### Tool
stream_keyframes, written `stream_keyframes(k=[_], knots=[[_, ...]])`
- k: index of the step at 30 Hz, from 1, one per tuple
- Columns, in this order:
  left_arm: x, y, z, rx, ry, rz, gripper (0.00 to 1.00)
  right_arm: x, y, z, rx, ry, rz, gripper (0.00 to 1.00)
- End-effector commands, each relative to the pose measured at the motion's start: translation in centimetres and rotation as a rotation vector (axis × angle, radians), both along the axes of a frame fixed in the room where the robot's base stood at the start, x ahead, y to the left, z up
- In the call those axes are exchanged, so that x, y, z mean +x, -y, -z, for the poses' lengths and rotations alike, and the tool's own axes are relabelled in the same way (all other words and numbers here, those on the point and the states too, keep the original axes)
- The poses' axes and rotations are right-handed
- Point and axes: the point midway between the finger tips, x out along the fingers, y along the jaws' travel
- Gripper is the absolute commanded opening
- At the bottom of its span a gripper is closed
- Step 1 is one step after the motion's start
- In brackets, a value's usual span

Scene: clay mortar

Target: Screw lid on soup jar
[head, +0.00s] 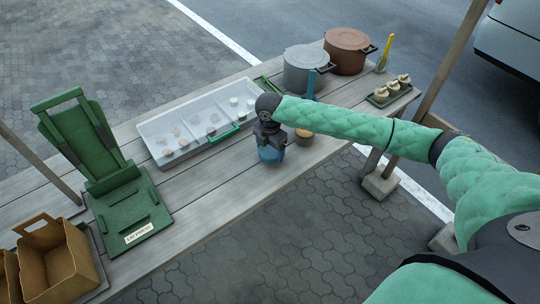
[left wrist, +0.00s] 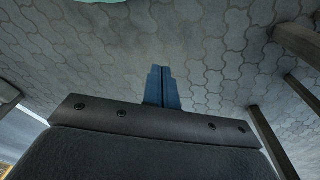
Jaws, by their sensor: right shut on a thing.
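My right gripper (head: 270,154) points down near the front edge of the wooden table. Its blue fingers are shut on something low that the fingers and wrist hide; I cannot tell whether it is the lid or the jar. Just right of it stands a small round brown container (head: 304,136) with a lighter top. It may be the soup jar, but it is too small to be sure. My left gripper (left wrist: 162,88) shows only in the left wrist view. Its blue fingers are together, empty, with grey paving beyond them.
A clear divided tray (head: 150,128) with several small food items lies behind my right gripper. A grey pot (head: 308,68) and a brown pot (head: 347,50) stand at the back right. A green stand (head: 125,205) and paper bags (head: 58,262) are at the left. Bare planks lie between.

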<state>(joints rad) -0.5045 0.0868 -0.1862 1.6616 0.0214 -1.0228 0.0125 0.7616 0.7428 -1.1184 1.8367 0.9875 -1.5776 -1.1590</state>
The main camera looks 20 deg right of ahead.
Motion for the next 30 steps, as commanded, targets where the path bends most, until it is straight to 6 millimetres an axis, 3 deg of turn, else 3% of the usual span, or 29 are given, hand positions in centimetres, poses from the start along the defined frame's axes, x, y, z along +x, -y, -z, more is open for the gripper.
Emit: stream_keyframes(k=[2,12,18,24,30], knots=[[0.2,0.4,-1.2,-0.006,-0.003,-0.002,0.00,0.0,0.5,-1.0,0.000,0.004,0.001,0.57],[2.5,1.6,-9.6,-0.021,0.002,-0.001,0.00,-1.5,7.2,-5.0,-0.002,0.002,0.002,0.57],[2.9,1.9,-13.2,-0.026,0.003,0.000,0.00,-2.1,9.9,-6.8,-0.001,0.002,0.001,0.57],[2.9,2.0,-15.0,-0.028,0.002,0.000,0.00,-2.4,11.1,-7.7,0.000,0.001,0.000,0.57],[2.9,2.0,-15.5,-0.028,0.004,0.000,0.00,-2.5,11.4,-8.0,0.001,0.001,-0.001,0.57]])
